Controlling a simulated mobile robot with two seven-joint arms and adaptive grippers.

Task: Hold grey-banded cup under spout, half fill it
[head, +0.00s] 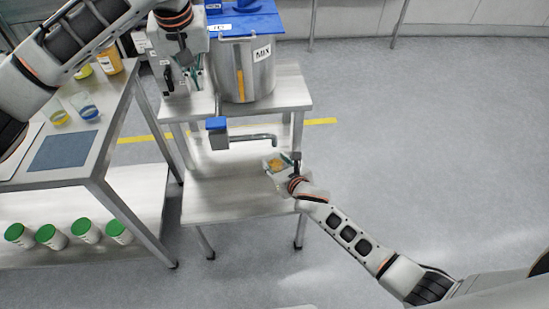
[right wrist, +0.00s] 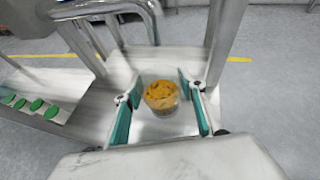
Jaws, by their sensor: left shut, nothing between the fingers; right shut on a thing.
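My right gripper (right wrist: 160,100) is shut on a clear cup (right wrist: 161,88) with chunky orange-brown food in it; the same cup (head: 276,163) shows in the head view. Its band cannot be made out, nor its exact fill level. The spout (head: 255,137) is a bent metal pipe from a blue-topped block; its end is just above the cup in the head view. I cannot tell whether it lines up with the cup. The steel hopper (head: 247,70) marked MIX stands behind. My left gripper (head: 190,82) is shut and empty in front of the grey machine housing.
The steel filler stand (head: 225,190) has an open lower shelf. On the left table, a blue-banded cup (head: 86,107) and a yellow-banded cup (head: 57,114) stand near a blue mat (head: 64,150). Several green-lidded jars (head: 86,231) are on the shelf below. Floor at right is clear.

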